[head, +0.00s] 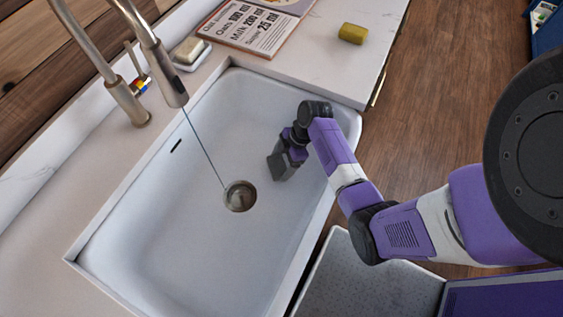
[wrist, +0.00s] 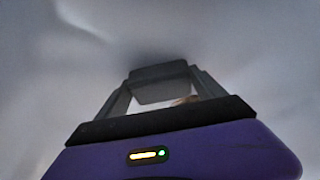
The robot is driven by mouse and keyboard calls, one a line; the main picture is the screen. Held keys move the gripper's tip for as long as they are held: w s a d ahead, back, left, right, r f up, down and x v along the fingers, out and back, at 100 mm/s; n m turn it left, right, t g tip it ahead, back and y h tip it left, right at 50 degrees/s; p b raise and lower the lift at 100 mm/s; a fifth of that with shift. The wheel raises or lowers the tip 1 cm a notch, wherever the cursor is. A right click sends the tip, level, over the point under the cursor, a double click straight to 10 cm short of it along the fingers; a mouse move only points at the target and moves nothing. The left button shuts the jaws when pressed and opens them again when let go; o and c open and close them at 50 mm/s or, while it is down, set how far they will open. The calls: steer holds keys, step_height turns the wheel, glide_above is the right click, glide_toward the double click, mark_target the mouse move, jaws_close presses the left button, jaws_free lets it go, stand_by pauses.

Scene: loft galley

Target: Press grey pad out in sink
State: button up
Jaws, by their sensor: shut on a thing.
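The grey pad (head: 279,166) is inside the white sink (head: 165,225), toward its right side. My gripper (head: 287,155) reaches down into the sink from the right and is shut on the pad. In the wrist view the pad (wrist: 160,90) sits between the two fingers of my gripper (wrist: 162,76). The pale sink surface lies close beyond it, with a dark shadow by the pad. I cannot tell whether the pad touches the sink. The drain (head: 240,196) is to the pad's lower left.
A tap (head: 172,85) hangs over the sink, and a thin stream runs from it to the drain. A soap dish (head: 190,55) and a printed board (head: 250,28) lie on the counter behind. A yellow sponge (head: 352,33) rests at the far right. The sink's left half is clear.

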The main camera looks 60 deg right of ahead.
steer(key=shift+f+b, duration=0.45)
steer(key=shift+f, duration=0.2)
stand_by(0.8)
steer(key=shift+s+a+f, duration=0.1)
steer(key=shift+s+f, duration=0.05)
steer(key=shift+f, duration=0.1)
stand_by(1.7)
steer(key=shift+r, duration=0.1)
step_height(320, 180, up, 8)
steer(key=p, duration=0.7)
steer(key=shift+r, duration=1.1)
steer(key=shift+f, duration=0.1)
steer(key=shift+f+b, duration=3.15)
steer(key=shift+f, duration=1.1)
steer(key=shift+f, duration=0.3)
